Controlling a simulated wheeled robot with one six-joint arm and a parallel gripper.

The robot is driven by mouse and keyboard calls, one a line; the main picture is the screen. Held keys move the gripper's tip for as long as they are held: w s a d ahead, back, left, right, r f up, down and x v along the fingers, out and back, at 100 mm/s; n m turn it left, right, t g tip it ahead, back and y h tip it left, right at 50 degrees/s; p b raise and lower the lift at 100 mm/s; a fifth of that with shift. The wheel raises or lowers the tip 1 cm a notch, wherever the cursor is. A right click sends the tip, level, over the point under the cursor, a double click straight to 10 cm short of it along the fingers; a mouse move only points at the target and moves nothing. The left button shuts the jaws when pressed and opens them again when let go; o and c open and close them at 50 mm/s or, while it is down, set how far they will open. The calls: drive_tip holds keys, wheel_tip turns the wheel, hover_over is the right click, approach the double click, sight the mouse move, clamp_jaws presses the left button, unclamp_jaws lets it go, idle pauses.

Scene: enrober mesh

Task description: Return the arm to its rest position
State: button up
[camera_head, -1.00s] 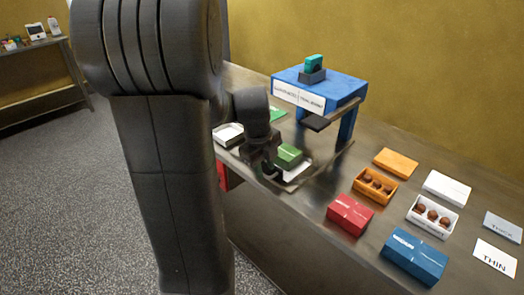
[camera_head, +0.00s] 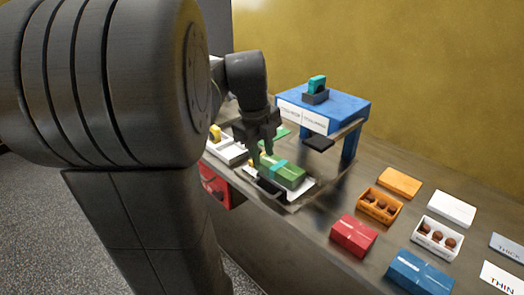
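My arm fills the left of the head view. My gripper (camera_head: 262,154) points down just behind and above the green box (camera_head: 290,174). Its two dark fingers show a gap, with nothing visible between them. The green box has a teal band across it and sits on a white sheet or tray (camera_head: 308,187) at the near edge of the bench. I cannot tell if a fingertip touches the box.
A blue stand (camera_head: 345,107) with a teal-and-black block (camera_head: 317,88) on top is behind. A white open box (camera_head: 228,150) is left of the gripper. Red (camera_head: 353,235), blue (camera_head: 419,272), orange (camera_head: 380,206) and white (camera_head: 437,238) boxes stand right.

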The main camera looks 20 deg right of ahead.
sight(268, 194)
drive_tip(key=f, duration=0.4)
drive_tip(key=d+f, duration=0.1)
drive_tip(key=f, duration=0.4)
drive_tip(key=w+d+f, duration=0.1)
drive_tip(key=f, duration=0.3)
drive_tip(key=shift+d+f, duration=0.1)
drive_tip(key=shift+f, duration=0.15)
drive_tip(key=shift+w+d, duration=0.1)
drive_tip(key=shift+d, duration=0.1)
